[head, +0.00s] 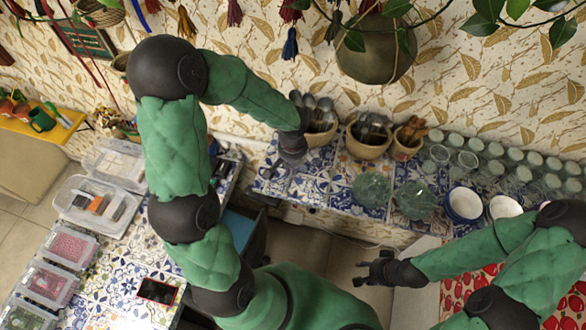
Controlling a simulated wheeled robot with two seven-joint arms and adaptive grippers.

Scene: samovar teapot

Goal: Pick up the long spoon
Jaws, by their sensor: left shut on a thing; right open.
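Several long-handled spoons (325,103) stand heads up in a woven pot (321,137) on the tiled shelf by the wall. A second pot (367,146) to its right holds more dark utensils. My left gripper (292,158) points down at the left front of the first pot, close to the spoons. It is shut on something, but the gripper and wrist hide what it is. I cannot tell which spoon is the long one. My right gripper (366,270) is open and empty, below and in front of the shelf, apart from the spoons.
A third pot (405,148) holds wooden utensils. Green glass plates (371,189), blue-rimmed bowls (464,204) and many glasses (496,150) fill the shelf's right side. Plastic boxes (98,205) and a phone (157,290) lie on the left counter. A planter (376,50) hangs above.

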